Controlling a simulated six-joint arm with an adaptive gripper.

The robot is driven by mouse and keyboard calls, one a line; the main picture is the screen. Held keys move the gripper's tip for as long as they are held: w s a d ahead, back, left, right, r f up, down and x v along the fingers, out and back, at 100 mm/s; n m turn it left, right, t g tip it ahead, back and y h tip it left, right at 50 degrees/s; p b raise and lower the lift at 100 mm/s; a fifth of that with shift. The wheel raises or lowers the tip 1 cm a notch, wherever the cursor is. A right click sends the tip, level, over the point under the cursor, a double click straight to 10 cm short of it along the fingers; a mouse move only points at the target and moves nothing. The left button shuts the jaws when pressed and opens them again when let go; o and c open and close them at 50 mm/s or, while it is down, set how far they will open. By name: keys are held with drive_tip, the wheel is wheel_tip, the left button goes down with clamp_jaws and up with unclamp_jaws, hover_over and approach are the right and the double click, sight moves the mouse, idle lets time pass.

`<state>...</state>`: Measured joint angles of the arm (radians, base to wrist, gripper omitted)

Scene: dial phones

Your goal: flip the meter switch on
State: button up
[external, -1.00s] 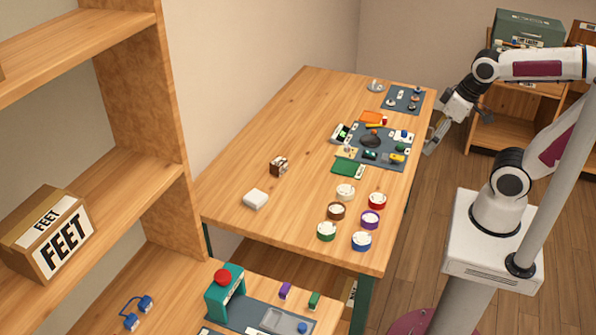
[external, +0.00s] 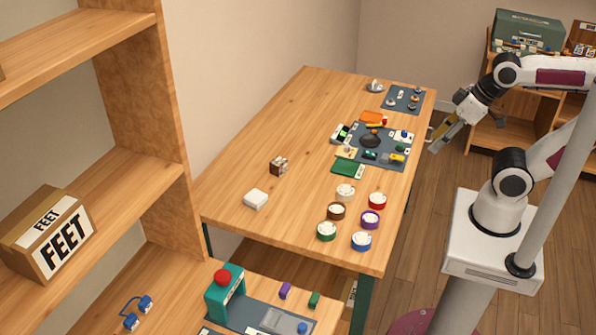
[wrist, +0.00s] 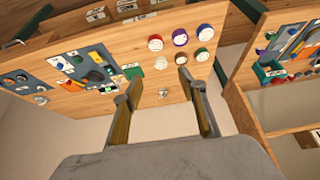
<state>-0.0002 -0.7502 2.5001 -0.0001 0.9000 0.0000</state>
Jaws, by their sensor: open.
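My gripper (external: 437,139) is open and empty. It is off the right edge of the long table, level with the mats. In the wrist view its two fingers (wrist: 158,84) are spread well apart with nothing between them. The meter switch is too small to pick out for certain. Small devices sit on a dark mat (external: 378,130) near the table's right edge and on a smaller dark mat (external: 388,107) at the far end. Both mats show at the left of the wrist view.
Several round coloured dials, including a red one (external: 377,200) and a blue one (external: 361,240), stand at the table's near right. A white box (external: 256,199) and a brown block (external: 279,166) lie left of them. The table's (external: 270,130) left and middle are mostly clear.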

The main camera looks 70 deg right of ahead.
clamp_jaws()
drive_tip(key=w+d+f+m+g, duration=0.1)
drive_tip(key=w+d+f+m, duration=0.3)
drive_tip(key=w+d+m, duration=0.2)
drive_tip(key=w+d+f+m+g, duration=0.1)
drive_tip(key=w+d+f+m, duration=0.2)
drive_tip(key=w+d+m, duration=0.3)
drive_tip(key=w+d+f+m+g, duration=0.1)
drive_tip(key=w+d+f+m, duration=0.3)
drive_tip(key=w+d, duration=0.5)
drive_tip(key=d+m, duration=0.2)
drive_tip(key=d, duration=0.2)
drive_tip(key=shift+d+f, duration=0.3)
drive_tip(key=shift+w, duration=0.1)
idle(0.4)
